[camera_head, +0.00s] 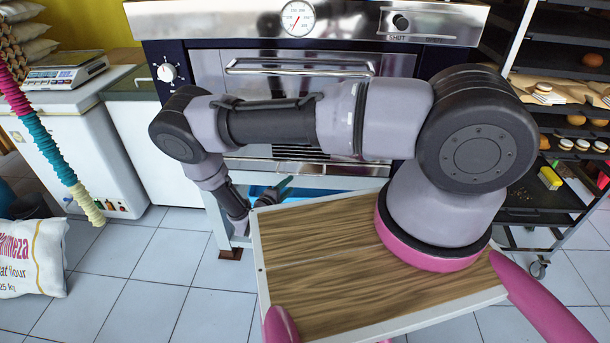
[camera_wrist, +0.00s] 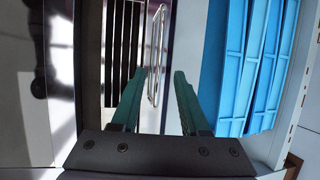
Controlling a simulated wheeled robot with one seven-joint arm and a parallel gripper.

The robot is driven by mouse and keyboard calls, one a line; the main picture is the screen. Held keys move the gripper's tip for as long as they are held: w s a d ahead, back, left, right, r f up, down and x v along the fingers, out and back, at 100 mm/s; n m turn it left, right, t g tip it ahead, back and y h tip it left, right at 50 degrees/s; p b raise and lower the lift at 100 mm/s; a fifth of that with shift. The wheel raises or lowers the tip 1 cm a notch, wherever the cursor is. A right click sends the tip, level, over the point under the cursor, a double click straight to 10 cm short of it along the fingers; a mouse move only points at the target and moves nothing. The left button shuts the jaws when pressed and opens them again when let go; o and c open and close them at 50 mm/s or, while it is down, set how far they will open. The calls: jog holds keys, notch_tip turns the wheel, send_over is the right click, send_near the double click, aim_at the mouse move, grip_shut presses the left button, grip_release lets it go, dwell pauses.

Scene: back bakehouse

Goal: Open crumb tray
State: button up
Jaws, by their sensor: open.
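The oven (camera_head: 290,80) stands ahead with a dark slotted grille near its bottom. In the wrist view a thin metal bar handle (camera_wrist: 154,50) stands out from a pale panel (camera_wrist: 180,50) beside the grille; this looks like the crumb tray's front. The tray front is mostly hidden by my arm in the head view. My gripper (camera_wrist: 160,73) is open, with its teal fingers apart and nothing held. The handle shows between and beyond the fingertips, nearer the left finger; I cannot tell if they touch. My gripper is also low before the oven in the head view (camera_head: 285,184).
Blue containers (camera_wrist: 245,65) lie beside the panel in the wrist view, under the oven. A rack (camera_head: 560,130) with baked goods stands at the right. A white chest (camera_head: 65,130) with a scale is at the left. A flour sack (camera_head: 32,255) lies on the floor.

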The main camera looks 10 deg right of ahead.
aim_at(301, 174)
jog(key=x, duration=1)
grip_shut()
dwell(1.2)
